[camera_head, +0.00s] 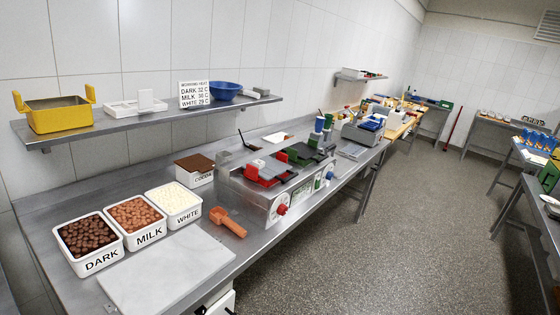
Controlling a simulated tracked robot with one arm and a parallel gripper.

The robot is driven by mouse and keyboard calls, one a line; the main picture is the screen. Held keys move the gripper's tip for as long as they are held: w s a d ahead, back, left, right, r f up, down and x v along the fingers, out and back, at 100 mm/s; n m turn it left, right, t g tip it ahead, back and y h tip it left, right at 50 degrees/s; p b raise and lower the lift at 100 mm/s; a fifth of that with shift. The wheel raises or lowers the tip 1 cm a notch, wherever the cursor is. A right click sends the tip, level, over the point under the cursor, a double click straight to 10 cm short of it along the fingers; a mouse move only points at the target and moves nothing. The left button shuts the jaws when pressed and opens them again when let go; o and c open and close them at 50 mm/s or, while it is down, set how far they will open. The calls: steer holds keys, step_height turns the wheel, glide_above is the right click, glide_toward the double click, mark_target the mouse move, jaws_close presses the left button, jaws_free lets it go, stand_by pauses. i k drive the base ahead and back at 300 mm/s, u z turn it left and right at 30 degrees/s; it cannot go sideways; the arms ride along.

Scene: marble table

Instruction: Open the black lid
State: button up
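A steel melting machine (262,195) stands on the metal table along the left wall, right of the chocolate bins. On its top are a red lid or tray (268,172), a green one (302,153), and dark grey or black parts near its back left and its right end. I cannot tell for sure which of these is the black lid, or whether it is open or shut. A thin dark handle (246,142) rises at the machine's back left. My gripper is not in view.
White bins of dark (100,265), milk (150,237) and white chocolate (188,217) and a cocoa box (203,179) stand left of the machine. An orange scoop (228,222) and pale slab (165,268) lie in front. A shelf (150,118) overhangs the back. The floor (420,220) at right is clear.

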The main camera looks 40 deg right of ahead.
mark_target(306, 152)
steer(key=i, duration=0.55)
steer(key=z, duration=2.25)
steer(key=i, duration=2.6)
steer(key=u, duration=2.1)
